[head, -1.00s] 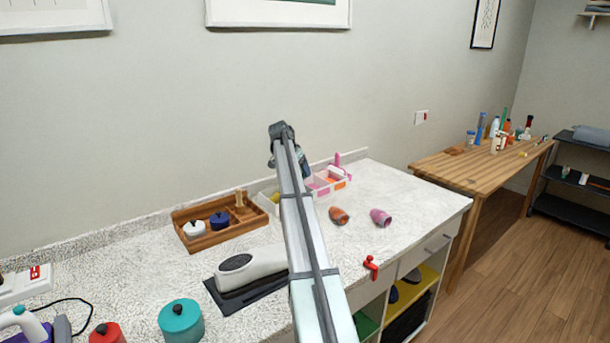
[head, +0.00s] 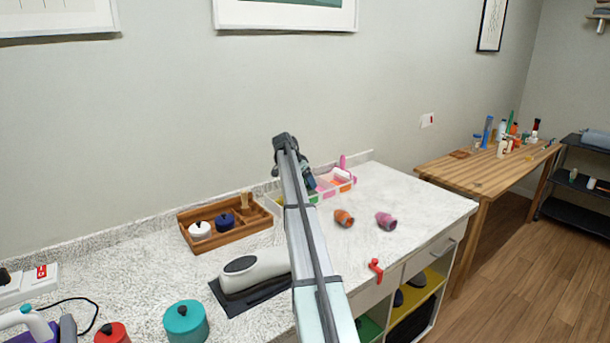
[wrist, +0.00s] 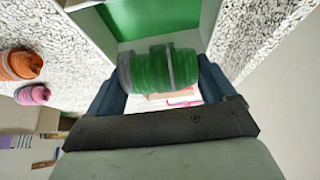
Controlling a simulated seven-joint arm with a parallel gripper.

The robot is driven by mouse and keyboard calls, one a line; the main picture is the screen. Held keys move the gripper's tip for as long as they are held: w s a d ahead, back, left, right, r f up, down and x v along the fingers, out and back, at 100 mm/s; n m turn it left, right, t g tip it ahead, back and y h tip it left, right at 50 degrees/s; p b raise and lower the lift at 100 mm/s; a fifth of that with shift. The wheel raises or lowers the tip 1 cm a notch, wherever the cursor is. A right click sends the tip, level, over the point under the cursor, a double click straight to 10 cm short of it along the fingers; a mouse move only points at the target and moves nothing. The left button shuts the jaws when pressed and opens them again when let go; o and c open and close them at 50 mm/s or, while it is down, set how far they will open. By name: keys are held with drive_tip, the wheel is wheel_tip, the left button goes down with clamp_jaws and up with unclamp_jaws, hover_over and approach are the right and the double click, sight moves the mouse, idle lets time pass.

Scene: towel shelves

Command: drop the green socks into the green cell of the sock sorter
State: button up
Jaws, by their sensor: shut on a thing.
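My gripper (wrist: 163,95) is shut on the rolled green socks (wrist: 160,70), which have grey bands and lie crosswise between the two fingers in the wrist view. The green cell (wrist: 165,22) of the sorter lies just beyond the socks, its green floor partly hidden by them. In the head view my gripper (head: 308,182) is low over the white sock sorter (head: 343,188), whose middle is hidden by my arm. Pink, orange and yellow parts of the sorter show on either side. I cannot tell the exact height of the socks above the cell.
Orange socks (head: 344,218) and pink socks (head: 386,221) lie on the speckled counter right of my arm. A wooden tray (head: 230,239) with small pots stands left of the sorter. A red clamp-like thing (head: 375,268) is at the front edge. The counter's right end is clear.

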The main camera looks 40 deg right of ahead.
drive_tip(key=shift+f, duration=0.85)
drive_tip(key=o, duration=0.9)
drive_tip(key=shift+c, duration=0.2)
drive_tip(key=v, duration=1.4)
drive_tip(key=shift+d+f, duration=0.1)
